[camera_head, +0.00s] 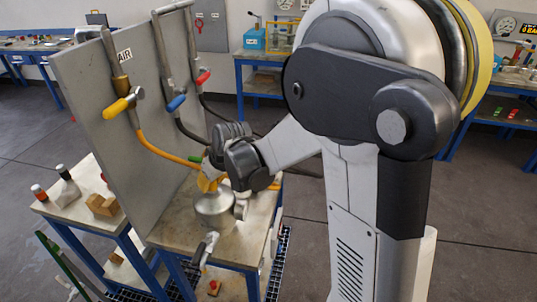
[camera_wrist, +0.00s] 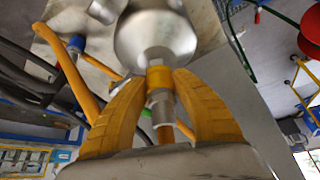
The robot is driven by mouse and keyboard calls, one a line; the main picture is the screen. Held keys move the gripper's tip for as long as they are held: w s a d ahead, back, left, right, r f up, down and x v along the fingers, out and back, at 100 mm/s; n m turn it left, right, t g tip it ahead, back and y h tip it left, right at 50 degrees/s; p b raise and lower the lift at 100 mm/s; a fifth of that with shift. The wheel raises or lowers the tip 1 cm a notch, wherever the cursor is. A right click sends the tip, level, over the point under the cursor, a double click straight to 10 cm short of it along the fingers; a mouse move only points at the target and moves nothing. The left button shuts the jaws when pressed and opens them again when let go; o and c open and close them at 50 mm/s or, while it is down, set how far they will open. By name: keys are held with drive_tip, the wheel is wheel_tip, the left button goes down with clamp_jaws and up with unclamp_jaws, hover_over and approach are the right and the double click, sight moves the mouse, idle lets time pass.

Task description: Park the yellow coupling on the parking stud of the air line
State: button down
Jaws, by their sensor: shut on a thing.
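My gripper (camera_head: 210,180) is low over the bench, right above a silver vessel (camera_head: 214,208). In the wrist view its yellow fingers (camera_wrist: 159,82) are closed around the coupling (camera_wrist: 160,77), which has a yellow band and a silver body. The coupling lies in line with the rounded silver vessel (camera_wrist: 155,38); I cannot tell whether they touch. The air line's yellow hose (camera_head: 160,148) runs from the yellow-handled valve (camera_head: 118,106) on the panel down to my gripper. It also shows in the wrist view (camera_wrist: 70,75). I cannot make out the parking stud.
A grey upright panel (camera_head: 100,95) marked AIR stands left of the vessel. Blue-handled (camera_head: 177,103) and red-handled (camera_head: 202,78) valves with dark hoses hang beside the yellow one. Bottles and a wooden block (camera_head: 102,205) stand on the bench's left side.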

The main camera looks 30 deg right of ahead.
drive_tip(key=shift+r, duration=0.25)
drive_tip(key=shift+r+p, duration=1.95)
drive_tip(key=shift+r, duration=0.45)
